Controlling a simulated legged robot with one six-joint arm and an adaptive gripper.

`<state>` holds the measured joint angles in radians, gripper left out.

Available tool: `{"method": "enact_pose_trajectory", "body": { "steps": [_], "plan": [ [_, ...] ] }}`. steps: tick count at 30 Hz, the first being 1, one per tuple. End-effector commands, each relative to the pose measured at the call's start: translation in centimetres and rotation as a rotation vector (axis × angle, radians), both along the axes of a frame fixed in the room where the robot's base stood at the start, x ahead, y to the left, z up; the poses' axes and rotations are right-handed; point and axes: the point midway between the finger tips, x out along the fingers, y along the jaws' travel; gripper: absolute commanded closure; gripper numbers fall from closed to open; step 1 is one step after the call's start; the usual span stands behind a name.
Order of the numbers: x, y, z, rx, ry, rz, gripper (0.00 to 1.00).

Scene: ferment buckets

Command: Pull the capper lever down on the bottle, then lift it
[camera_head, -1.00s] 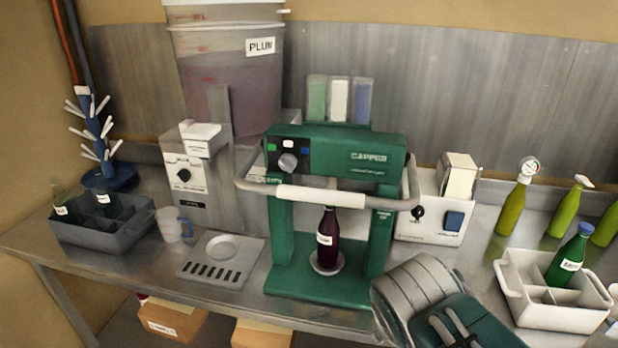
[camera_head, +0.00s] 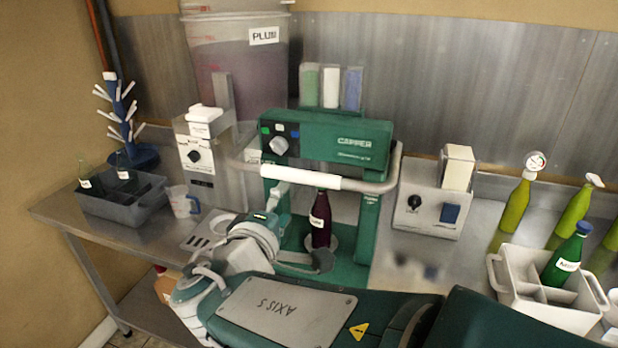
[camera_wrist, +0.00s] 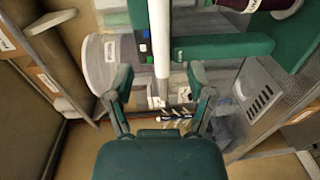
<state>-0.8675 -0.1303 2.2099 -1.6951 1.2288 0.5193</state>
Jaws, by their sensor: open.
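The green capper (camera_head: 335,140) stands on the bench in the head view. Its grey lever bar with a white grip (camera_head: 300,178) is up, across the front above the bottle. A dark purple bottle (camera_head: 320,218) stands upright on the capper's base; part of it shows in the wrist view (camera_wrist: 262,4). My gripper (camera_head: 280,192) is near the left end of the white grip. In the wrist view my gripper (camera_wrist: 158,78) is open, and the white grip (camera_wrist: 158,35) runs between its two fingers without visible contact. I cannot tell how deep it sits.
A white crate (camera_head: 540,295) with a green bottle is at the right. A grey crate (camera_head: 120,205), a measuring jug (camera_head: 182,200) and a drip tray (camera_head: 205,235) are at the left. A white box device (camera_head: 428,205) stands right of the capper.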

Motion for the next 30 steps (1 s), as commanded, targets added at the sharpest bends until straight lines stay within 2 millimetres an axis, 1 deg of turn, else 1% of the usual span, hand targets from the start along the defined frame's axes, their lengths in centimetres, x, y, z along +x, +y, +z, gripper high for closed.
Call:
{"method": "enact_pose_trajectory", "body": {
  "steps": [12,15,18,21,29,30],
  "plan": [
    [6.8,-2.9,-0.5,0.002,0.004,-0.008,0.31],
    [8.1,-3.4,-0.6,0.003,0.004,-0.006,0.31],
    [9.0,-3.7,-0.7,0.003,0.003,-0.005,0.31],
    [9.4,-3.6,-0.7,0.000,0.004,-0.003,0.31],
    [9.5,-3.6,-0.7,0.001,0.004,-0.002,0.31],
    [9.5,-3.6,-0.7,0.001,0.004,-0.002,0.49]
  ]
}}
